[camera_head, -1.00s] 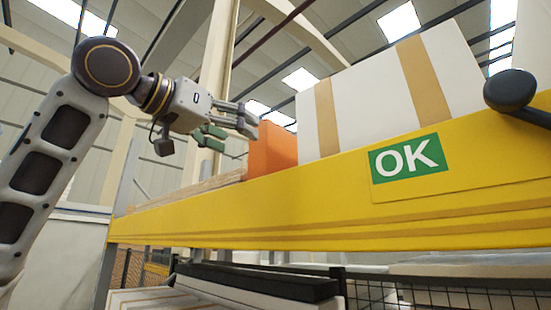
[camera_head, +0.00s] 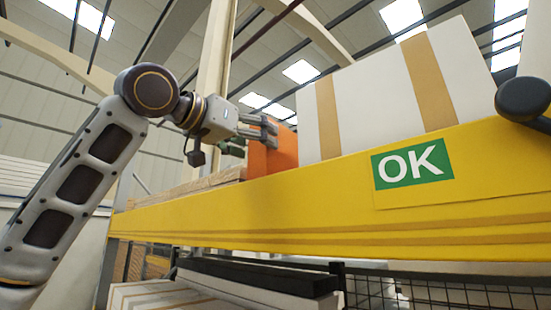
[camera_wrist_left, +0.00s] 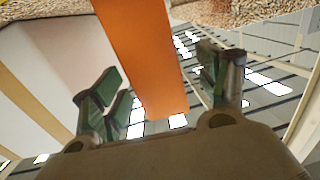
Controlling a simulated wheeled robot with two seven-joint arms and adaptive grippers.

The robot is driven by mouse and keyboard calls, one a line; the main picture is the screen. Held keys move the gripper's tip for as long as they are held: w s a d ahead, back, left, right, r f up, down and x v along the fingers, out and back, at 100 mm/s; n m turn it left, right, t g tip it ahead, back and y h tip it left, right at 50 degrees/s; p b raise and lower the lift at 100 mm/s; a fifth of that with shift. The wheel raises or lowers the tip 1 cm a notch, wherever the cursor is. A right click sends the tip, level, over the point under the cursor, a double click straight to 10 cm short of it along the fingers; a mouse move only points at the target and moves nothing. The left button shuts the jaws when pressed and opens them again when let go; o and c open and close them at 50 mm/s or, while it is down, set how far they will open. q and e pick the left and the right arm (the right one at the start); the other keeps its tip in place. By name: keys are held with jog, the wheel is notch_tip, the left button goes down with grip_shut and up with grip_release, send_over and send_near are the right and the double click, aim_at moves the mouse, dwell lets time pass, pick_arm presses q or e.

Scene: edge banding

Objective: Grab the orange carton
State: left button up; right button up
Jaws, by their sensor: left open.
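The orange carton (camera_head: 284,152) stands on the shelf behind the yellow beam, just left of a big white box. In the left wrist view the orange carton (camera_wrist_left: 150,55) reaches down between my spread fingers. My left gripper (camera_head: 262,137) is at the carton's left end in the head view, with its fingers overlapping the carton's edge. In the left wrist view my left gripper (camera_wrist_left: 165,92) is open, with green-padded fingers on both sides of the carton and visible gaps. My right gripper is not in view.
The large white box (camera_head: 395,90) with tan stripes stands close to the right of the carton. The yellow beam (camera_head: 300,208) with an OK sign (camera_head: 412,163) runs along the shelf front. Flat brown boards (camera_head: 195,187) lie left of the carton.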

pick_arm(q)
jog(key=shift+p+x, duration=0.9)
jog(key=shift+x, duration=0.65)
jog(key=shift+p+x, duration=0.3)
jog(key=shift+x, duration=0.75)
jog(key=shift+s+d+r, duration=0.1)
jog(key=shift+s, duration=0.05)
jog(key=c, duration=1.3)
jog(key=shift+r, duration=0.2)
jog(key=shift+r, duration=4.8)
